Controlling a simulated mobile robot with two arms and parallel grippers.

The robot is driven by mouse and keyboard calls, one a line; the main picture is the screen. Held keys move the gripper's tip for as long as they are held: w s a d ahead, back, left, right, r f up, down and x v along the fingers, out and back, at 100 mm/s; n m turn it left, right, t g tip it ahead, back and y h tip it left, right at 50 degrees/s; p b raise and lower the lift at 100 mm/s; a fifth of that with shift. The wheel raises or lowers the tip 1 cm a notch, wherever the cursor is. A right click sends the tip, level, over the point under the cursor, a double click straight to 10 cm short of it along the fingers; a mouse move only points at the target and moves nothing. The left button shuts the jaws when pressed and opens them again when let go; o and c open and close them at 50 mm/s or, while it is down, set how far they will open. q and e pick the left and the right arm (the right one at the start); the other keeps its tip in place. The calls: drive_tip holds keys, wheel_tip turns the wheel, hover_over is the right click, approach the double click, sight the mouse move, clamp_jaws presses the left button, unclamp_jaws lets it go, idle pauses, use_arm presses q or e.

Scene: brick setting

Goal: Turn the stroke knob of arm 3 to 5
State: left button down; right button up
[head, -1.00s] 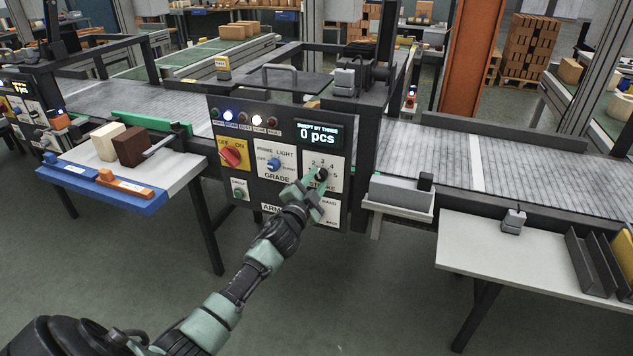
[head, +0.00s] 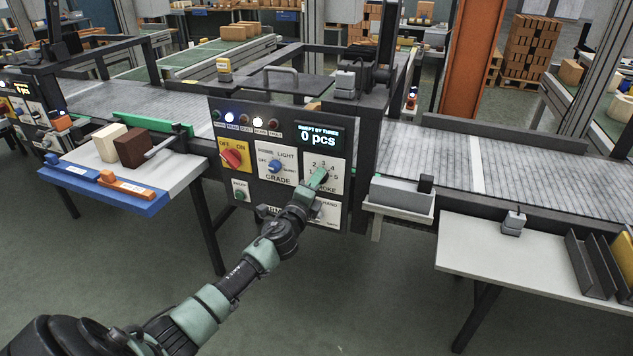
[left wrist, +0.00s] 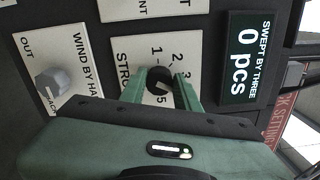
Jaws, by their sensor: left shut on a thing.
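The stroke knob (left wrist: 160,80) is a dark round knob on a white plate numbered 1 to 5. It shows in the left wrist view between the two green fingers of my left gripper (left wrist: 160,91), which is shut on it. A pale mark shows on the knob near the 5 side, but I cannot tell exactly which number it points at. In the head view my left gripper (head: 319,181) reaches the stroke plate (head: 334,164) on the front panel (head: 252,196) and covers the knob and part of the lettering. My right gripper is not in view.
The panel's display (head: 320,136) reads "0 pcs". A red and yellow switch (head: 232,156), the blue grade knob (head: 275,165) and the grey wind-by-hand knob (left wrist: 52,82) are close by. A side table with blocks (head: 133,147) stands left, a white table (head: 480,250) right.

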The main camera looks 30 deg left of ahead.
use_arm(q)
drive_tip(key=shift+d+r+m+p, duration=0.15)
drive_tip(key=shift+m+p, duration=0.6)
drive_tip(key=shift+m, duration=2.25)
drive_tip(key=shift+d+f+m+p, duration=0.1)
drive_tip(key=shift+m+p, duration=0.6)
drive_tip(key=shift+m, duration=2.3)
drive_tip(key=c, duration=1)
unclamp_jaws()
drive_tip(key=shift+c, duration=0.2)
drive_tip(key=shift+r, duration=0.1)
drive_tip(key=v, duration=0.7)
drive_tip(key=shift+s, duration=0.35)
